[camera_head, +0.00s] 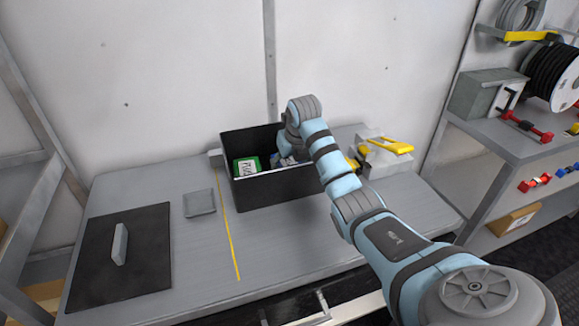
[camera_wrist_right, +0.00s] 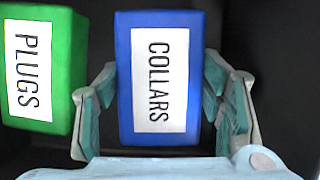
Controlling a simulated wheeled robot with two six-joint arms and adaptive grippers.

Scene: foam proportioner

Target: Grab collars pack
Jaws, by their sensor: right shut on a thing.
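The collars pack (camera_wrist_right: 158,80) is a blue box with a white label reading COLLARS. It sits between the fingers of my right gripper (camera_wrist_right: 160,72), one on each side, and the gripper is shut on it. In the head view my right gripper (camera_head: 291,156) reaches down into a black bin (camera_head: 275,190), and only a little of the blue pack shows, mostly hidden by the gripper and arm. My left gripper is not in view.
A green plugs pack (camera_wrist_right: 42,65) lies close beside the left finger, in the same bin (camera_head: 247,167). A grey box with a yellow handle (camera_head: 388,147) stands right of the bin. A small grey tray (camera_head: 199,203) and a black mat (camera_head: 120,265) lie left.

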